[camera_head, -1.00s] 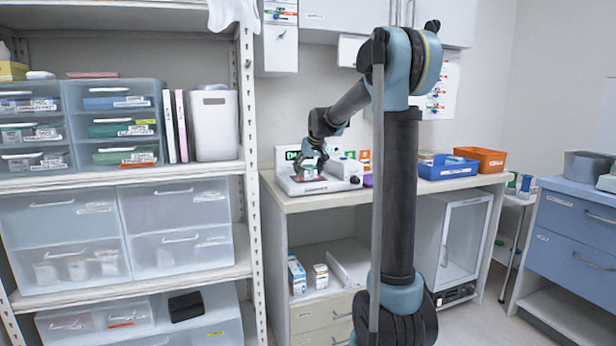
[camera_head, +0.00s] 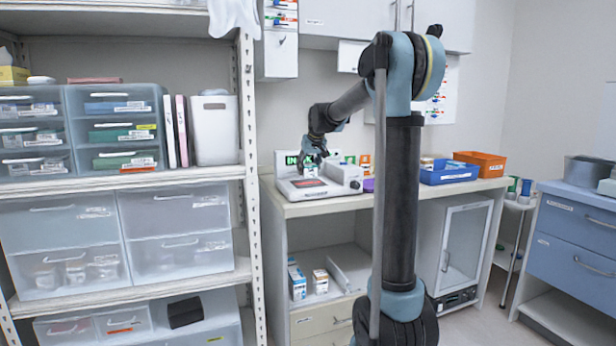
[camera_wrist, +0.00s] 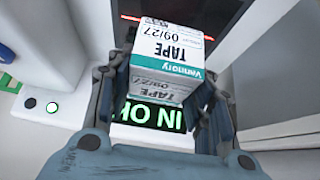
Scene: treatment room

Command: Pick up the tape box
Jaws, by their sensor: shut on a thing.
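The tape box (camera_wrist: 168,55) is a small white and teal carton, marked "TAPE 09/27", upside down in the wrist view. My gripper (camera_wrist: 166,85) is shut on it, with a dark finger on each side. In the head view my gripper (camera_head: 313,155) is above the white device on the counter, and the box between the fingers is too small to make out clearly. Below the box in the wrist view is a lit green display (camera_wrist: 150,114), partly hidden by it.
The white device (camera_head: 340,177) stands on the counter (camera_head: 420,193) beneath my gripper. A blue tray (camera_head: 447,172) and an orange bin (camera_head: 483,163) are to its right. An open shelf unit (camera_head: 130,180) with drawers stands at the left.

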